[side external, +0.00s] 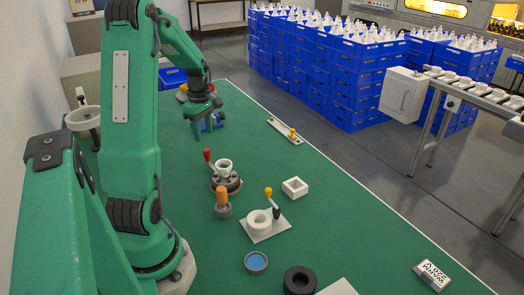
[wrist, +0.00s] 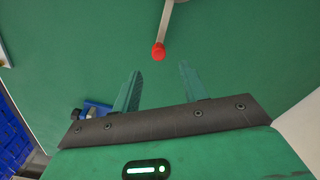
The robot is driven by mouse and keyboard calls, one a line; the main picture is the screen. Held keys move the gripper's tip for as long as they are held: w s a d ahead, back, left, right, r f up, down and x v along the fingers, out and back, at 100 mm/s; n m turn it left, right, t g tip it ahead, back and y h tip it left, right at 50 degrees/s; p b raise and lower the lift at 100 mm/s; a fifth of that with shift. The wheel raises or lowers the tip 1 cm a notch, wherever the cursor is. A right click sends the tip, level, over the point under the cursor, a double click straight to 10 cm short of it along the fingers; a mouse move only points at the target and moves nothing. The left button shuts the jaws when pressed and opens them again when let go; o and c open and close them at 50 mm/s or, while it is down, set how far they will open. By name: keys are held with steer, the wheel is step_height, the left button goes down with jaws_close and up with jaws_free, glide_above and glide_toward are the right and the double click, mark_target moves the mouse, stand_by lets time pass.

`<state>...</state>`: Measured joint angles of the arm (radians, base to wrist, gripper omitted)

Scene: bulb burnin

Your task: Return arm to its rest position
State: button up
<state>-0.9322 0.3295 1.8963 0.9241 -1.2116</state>
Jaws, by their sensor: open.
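My green arm reaches over the far part of the green table (side external: 330,225). My gripper (side external: 205,126) is above the far end of the table in the side view. In the wrist view its two fingers stand apart with nothing between them, so my gripper (wrist: 158,85) is open and empty. A red-tipped lever (wrist: 158,50) shows just beyond the fingertips there; whether they are near it in depth I cannot tell. A blue object (side external: 218,121) is by the gripper in the side view, partly hidden.
A white cup on a dark round base (side external: 226,183) with a red-knobbed lever, an orange-topped peg (side external: 222,202), a white ring fixture (side external: 259,222), a small white square box (side external: 295,187), a blue-topped disc (side external: 256,262) and a black ring (side external: 300,281) stand on the table. Blue crates (side external: 345,85) are beyond it.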

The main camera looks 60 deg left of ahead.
steer(key=shift+r, duration=0.3)
steer(key=shift+d, duration=0.1)
steer(key=shift+w+d+r, duration=0.2)
steer(key=shift+r, duration=0.05)
steer(key=w+d+r+m+t, duration=0.1)
steer(key=d+r+m, duration=0.35)
steer(key=d, duration=0.35)
steer(key=w+d+r+m+t+y, duration=0.1)
steer(key=d+r+m, duration=0.2)
steer(key=d+m, duration=0.4)
steer(key=d+r+m+t, duration=0.1)
steer(key=d+r+m, duration=0.35)
steer(key=d, duration=0.45)
steer(key=s+d+m+t+h, duration=0.1)
steer(key=s+d+m+t, duration=0.1)
steer(key=s+d+m, duration=0.3)
steer(key=d+m, duration=0.3)
steer(key=d, duration=0.1)
steer(key=shift+d+m+t, duration=0.2)
steer(key=shift+m+t, duration=0.1)
